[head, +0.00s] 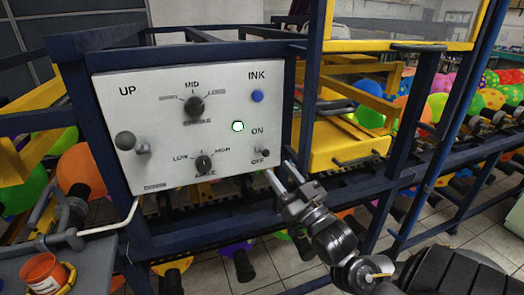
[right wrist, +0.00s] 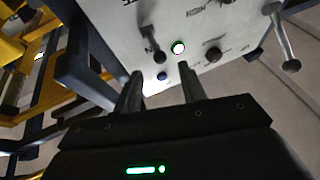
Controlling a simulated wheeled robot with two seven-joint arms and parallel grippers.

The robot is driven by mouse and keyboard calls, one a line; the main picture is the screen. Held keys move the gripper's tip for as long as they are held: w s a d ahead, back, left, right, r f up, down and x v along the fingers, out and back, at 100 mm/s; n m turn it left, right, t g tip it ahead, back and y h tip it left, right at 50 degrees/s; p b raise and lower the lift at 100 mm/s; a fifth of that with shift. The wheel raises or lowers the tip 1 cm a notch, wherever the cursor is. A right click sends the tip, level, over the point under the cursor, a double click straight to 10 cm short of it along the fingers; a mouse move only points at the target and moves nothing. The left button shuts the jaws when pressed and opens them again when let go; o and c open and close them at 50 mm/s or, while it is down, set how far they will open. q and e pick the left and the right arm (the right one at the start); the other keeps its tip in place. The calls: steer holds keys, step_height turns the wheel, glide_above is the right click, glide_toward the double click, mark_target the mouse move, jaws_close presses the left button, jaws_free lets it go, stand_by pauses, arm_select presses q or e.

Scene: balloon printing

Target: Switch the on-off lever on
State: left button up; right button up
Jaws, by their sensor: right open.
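The on-off lever (head: 264,152) is a small dark-tipped stick between the ON and OFF marks at the lower right of the white control panel (head: 215,90). It also shows in the right wrist view (right wrist: 149,38). I cannot tell clearly which way it is set. My right gripper (head: 287,171) is open and empty, just right of and below the lever in the head view. In the right wrist view its two fingers (right wrist: 160,72) point at the panel, apart from the lever as far as I can see. My left gripper is out of view.
A green-rimmed lamp (head: 237,126) glows beside the lever. The panel also carries a blue INK button (head: 257,96), two dark dials and a ball-ended UP lever (head: 126,141). Blue frame posts stand right of the panel. An orange cup (head: 42,272) stands at lower left.

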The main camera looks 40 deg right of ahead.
mark_target(262, 151)
steer(key=p+x, duration=0.2)
steer(key=x, duration=0.6)
steer(key=shift+w+r, duration=0.15)
steer(key=shift+w+p, duration=0.3)
steer(key=shift+w, duration=0.15)
jaws_close()
steer(key=r+g+p, duration=0.1)
steer(key=p, duration=0.2)
steer(key=shift+d+p, duration=0.1)
steer(key=shift+p, duration=0.3)
steer(key=shift+w+f+m, duration=0.1)
steer(key=shift+m, duration=0.2)
steer(key=shift+f, duration=0.15)
